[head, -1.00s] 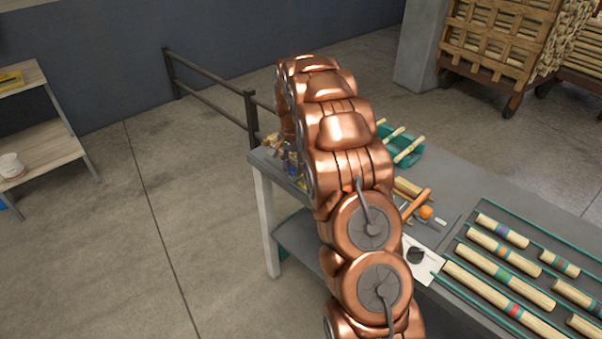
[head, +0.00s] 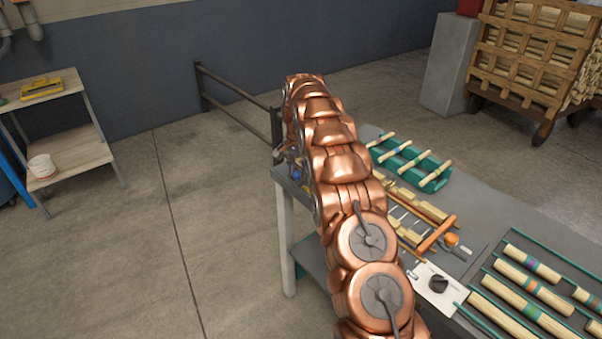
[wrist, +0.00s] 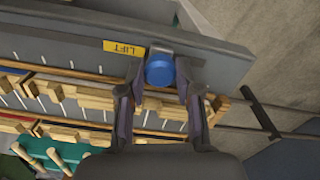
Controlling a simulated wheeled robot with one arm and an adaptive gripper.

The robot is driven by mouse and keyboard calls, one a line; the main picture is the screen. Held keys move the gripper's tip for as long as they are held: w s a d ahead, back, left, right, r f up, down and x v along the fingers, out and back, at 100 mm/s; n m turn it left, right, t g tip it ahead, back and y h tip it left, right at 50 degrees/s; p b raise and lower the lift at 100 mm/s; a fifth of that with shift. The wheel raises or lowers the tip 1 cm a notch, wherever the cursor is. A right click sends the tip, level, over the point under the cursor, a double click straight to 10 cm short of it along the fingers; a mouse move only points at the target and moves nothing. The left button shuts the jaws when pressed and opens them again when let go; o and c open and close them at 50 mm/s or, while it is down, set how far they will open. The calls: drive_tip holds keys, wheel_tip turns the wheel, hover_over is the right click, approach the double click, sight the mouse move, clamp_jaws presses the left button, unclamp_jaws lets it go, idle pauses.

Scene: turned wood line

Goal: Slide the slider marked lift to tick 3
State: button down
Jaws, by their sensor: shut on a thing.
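The slider marked lift shows in the wrist view as a round blue knob (wrist: 160,70), next to a yellow LIFT label (wrist: 124,48) that appears upside down. My gripper (wrist: 160,88) has its two fingers on either side of the knob and is shut on it. The knob sits near one end of a grey panel (wrist: 60,32). White tick lines (wrist: 43,60) show along the panel and wooden strips, but I cannot read their numbers. In the head view my copper arm hides most of the gripper, and a bit of blue (head: 297,173) shows beside it.
A dark railing (head: 235,92) stands behind. Open floor lies left of the bench.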

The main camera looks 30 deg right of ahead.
sight(297, 173)
drive_tip(key=shift+w+a, duration=0.1)
drive_tip(key=shift+w, duration=0.05)
idle(0.3)
drive_tip(key=c, duration=0.8)
unclamp_jaws()
drive_tip(key=shift+r, duration=0.15)
wheel_tip(297, 173, up, 7)
drive_tip(key=shift+w+f, duration=0.1)
drive_tip(key=shift+f, duration=0.05)
drive_tip(key=shift+r, duration=0.25)
